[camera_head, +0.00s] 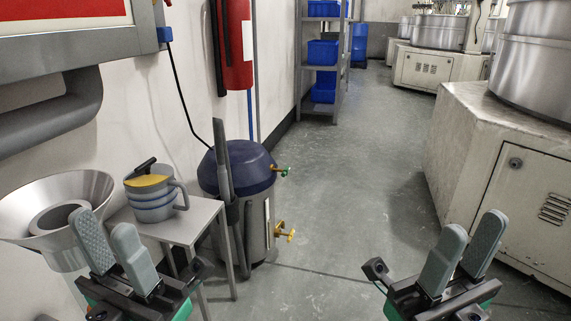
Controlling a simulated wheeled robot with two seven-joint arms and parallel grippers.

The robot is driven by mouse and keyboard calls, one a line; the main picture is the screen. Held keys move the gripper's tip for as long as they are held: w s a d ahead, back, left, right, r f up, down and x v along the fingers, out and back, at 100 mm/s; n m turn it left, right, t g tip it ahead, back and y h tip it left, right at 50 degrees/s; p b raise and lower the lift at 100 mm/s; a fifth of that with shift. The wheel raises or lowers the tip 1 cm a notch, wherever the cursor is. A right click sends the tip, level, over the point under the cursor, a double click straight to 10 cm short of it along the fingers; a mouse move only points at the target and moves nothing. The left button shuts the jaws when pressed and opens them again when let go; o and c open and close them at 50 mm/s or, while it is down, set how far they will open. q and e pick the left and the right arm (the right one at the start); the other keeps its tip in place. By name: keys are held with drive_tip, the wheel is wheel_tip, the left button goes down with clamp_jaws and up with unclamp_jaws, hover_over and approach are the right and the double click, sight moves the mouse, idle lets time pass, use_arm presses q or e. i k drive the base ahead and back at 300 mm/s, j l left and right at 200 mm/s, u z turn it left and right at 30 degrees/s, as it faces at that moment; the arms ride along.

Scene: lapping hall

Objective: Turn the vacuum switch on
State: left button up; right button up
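A vacuum-like canister (237,168) with a dark blue domed lid and a steel body stands on the floor by the left wall. A dark grey wand or hose (223,158) stands upright along its front left. A green knob (283,169) and a yellow knob (287,235) stick out on its right side. I cannot make out which part is the vacuum switch. My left gripper (104,224) is open and empty, in front and to the left of the canister. My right gripper (472,226) is open and empty over the floor at the lower right, well apart from the canister.
A metal funnel-shaped bowl (40,190) is further left. A fire extinguisher (236,45) hangs on the wall. Machine cabinets (500,170) line the right. The middle floor (350,180) is clear.

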sight(284, 172)
drive_tip(key=i+l+z, duration=0.1)
drive_tip(key=i, duration=0.25)
drive_tip(key=i+j+z, duration=0.15)
drive_tip(key=i, duration=0.45)
drive_tip(key=i+j+z, duration=0.2)
drive_tip(key=i, duration=0.4)
